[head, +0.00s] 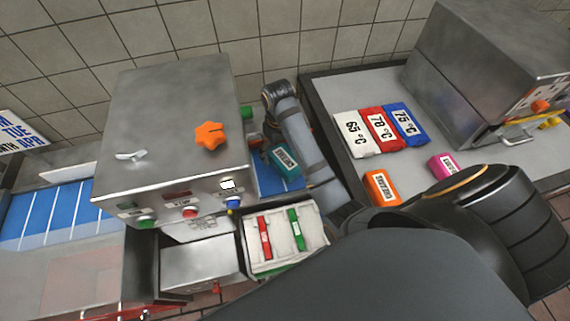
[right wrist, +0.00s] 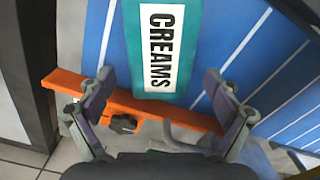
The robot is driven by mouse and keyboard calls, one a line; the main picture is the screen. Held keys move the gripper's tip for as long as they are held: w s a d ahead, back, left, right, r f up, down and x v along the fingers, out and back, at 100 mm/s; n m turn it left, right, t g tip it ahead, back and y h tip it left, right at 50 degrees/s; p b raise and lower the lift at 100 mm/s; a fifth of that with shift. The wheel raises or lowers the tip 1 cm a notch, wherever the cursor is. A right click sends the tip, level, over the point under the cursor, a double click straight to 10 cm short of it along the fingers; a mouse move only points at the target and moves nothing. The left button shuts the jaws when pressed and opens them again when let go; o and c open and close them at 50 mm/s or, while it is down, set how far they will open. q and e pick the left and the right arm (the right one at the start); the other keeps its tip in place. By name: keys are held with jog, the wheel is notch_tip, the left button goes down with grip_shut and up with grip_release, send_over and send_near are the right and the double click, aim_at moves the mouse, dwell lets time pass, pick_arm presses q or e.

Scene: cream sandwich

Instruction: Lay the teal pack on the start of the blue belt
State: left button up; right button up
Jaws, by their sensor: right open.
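The teal pack (head: 284,160), with a white CREAMS label, lies on the blue belt (head: 268,184) to the right of the steel machine. It also shows in the right wrist view (right wrist: 133,50), flat on the blue belt (right wrist: 228,30) with its white lines. My right gripper (right wrist: 162,106) is open, with its fingers apart on either side of the pack's near end. Nothing is held between the fingers. In the head view my right arm reaches over beside the pack and the fingers are hard to make out. My left gripper is not in view.
An orange bar (right wrist: 60,80) crosses the belt's near end. The steel machine (head: 165,130) stands left of the pack. A tray (head: 281,268) with a red and a green item sits in front. On the right table are temperature packs (head: 380,131), an orange pack (head: 381,188) and a pink pack (head: 443,166).

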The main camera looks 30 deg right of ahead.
aim_at(287, 165)
notch_tip(287, 165, down, 2)
jog(key=shift+w+f, duration=0.15)
jog(key=shift+f, duration=0.05)
jog(key=shift+r, duration=0.15)
jog(key=shift+c, duration=1.4)
jog(key=c, duration=1.1)
notch_tip(287, 165, up, 3)
jog(key=shift+r+p, duration=0.2)
jog(key=shift+p, duration=1)
jog(key=s+r+p, duration=0.1)
jog(key=r+p, duration=0.1)
jog(key=s+r+p, duration=0.2)
jog(key=p, duration=0.1)
jog(key=s+r+p, duration=0.2)
jog(key=p, duration=0.1)
jog(key=shift+a+r, duration=0.2)
jog(key=shift+r, duration=0.2)
pick_arm(q)
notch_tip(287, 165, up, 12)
jog(key=p, duration=0.3)
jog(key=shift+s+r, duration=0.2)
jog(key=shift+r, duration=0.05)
pick_arm(e)
jog(key=s+r, duration=0.1)
jog(key=s, duration=0.5)
jog(key=s+r, duration=0.1)
jog(key=s, duration=0.2)
jog(key=shift+a+r, duration=0.3)
jog(key=shift+r, duration=0.05)
